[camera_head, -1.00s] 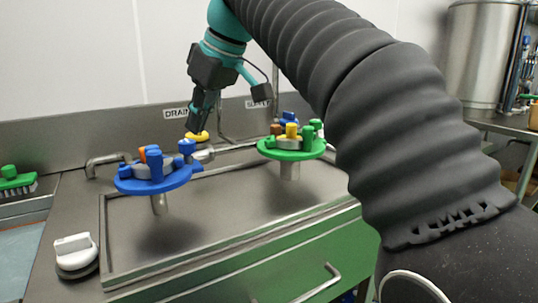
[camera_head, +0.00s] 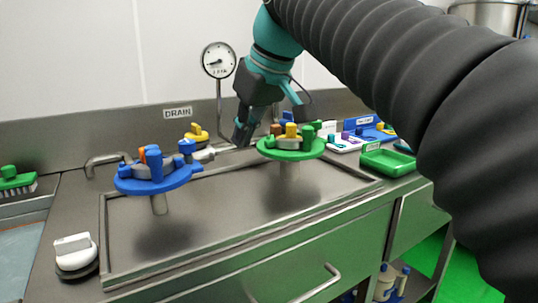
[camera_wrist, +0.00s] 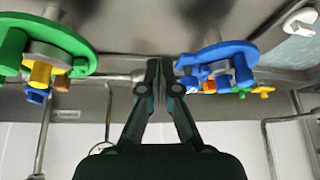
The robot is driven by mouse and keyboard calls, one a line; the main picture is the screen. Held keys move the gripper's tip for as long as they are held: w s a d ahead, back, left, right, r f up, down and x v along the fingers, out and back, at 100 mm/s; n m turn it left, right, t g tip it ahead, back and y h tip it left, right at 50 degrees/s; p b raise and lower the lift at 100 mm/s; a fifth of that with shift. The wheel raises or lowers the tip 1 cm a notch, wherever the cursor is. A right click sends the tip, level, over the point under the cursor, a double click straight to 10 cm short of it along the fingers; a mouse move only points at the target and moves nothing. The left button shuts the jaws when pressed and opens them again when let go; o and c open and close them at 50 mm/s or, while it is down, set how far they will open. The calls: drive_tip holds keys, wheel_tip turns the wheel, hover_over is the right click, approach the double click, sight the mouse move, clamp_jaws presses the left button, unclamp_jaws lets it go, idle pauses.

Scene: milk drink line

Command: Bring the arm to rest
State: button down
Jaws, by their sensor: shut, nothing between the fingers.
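My gripper (camera_head: 242,133) is shut and empty. In the head view it points down above the back of the steel worktop, just left of the green round plate (camera_head: 291,155) and right of the blue round plate (camera_head: 152,187). In the wrist view my gripper (camera_wrist: 160,68) shows with its fingers together, between the green plate (camera_wrist: 14,50) at the left and the blue plate (camera_wrist: 226,51) at the right. My arm's dark ribbed sleeve fills the upper right of the head view.
A pressure gauge (camera_head: 219,60) stands behind, near the DRAIN label (camera_head: 177,113). A yellow-handled valve (camera_head: 196,133) is at the back. A white-handled item (camera_head: 75,253) sits front left. A green tray (camera_head: 388,162) lies at the right. The worktop's front middle is clear.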

drive_tip(key=s+d+f+m+h, duration=0.1)
drive_tip(key=s+d+f+m, duration=0.2)
drive_tip(key=f, duration=0.7)
drive_tip(key=s+d+f+m+t+h, duration=0.1)
drive_tip(key=s+d+f+m, duration=0.2)
drive_tip(key=s+d+f, duration=0.5)
drive_tip(key=s+d+f+m+h, duration=0.2)
drive_tip(key=s+d+f, duration=0.4)
drive_tip(key=d+f, duration=0.3)
wheel_tip(320, 180, down, 3)
drive_tip(key=shift+r+m+t, duration=0.2)
drive_tip(key=shift+m+t, duration=0.2)
drive_tip(key=shift+s, duration=0.1)
